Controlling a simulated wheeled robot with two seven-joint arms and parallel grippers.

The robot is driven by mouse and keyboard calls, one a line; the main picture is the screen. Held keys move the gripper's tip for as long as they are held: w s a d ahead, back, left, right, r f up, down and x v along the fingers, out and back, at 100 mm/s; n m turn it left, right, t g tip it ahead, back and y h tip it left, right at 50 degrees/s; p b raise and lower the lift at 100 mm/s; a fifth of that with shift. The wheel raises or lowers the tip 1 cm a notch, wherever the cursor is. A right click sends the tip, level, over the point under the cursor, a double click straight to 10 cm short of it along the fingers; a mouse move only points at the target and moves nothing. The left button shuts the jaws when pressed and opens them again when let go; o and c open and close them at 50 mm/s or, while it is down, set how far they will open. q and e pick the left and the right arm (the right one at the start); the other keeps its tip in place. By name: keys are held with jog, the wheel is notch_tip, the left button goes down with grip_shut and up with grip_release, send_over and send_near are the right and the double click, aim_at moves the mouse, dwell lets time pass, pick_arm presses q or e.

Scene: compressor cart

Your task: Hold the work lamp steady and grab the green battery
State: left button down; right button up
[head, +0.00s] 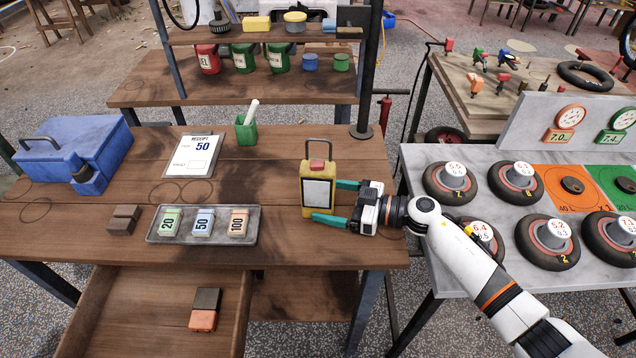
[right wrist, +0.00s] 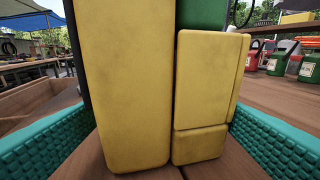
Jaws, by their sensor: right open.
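The yellow work lamp (head: 305,205) stands upright near the right end of the wooden table, with a dark handle, a red top part and a pale front panel. My right gripper (head: 328,201) comes from the right; its teal fingers are open, one on either side of the lamp. The lamp's yellow side (right wrist: 125,90) fills the middle of the right wrist view, between the fingers; I cannot tell whether they touch it. A green block (right wrist: 203,14), perhaps the battery, shows partly above a yellow part of the lamp. My left gripper is not in view.
A grey tray (head: 190,239) with several numbered blocks, a receipt board (head: 193,157), a green cup (head: 246,132) and a blue toolbox (head: 75,150) share the table. An open drawer (head: 150,300) is below. A grey table (head: 460,276) with wheels stands right.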

jog(key=shift+x, duration=0.95)
jog(key=shift+c, duration=0.3)
jog(key=c, duration=0.5)
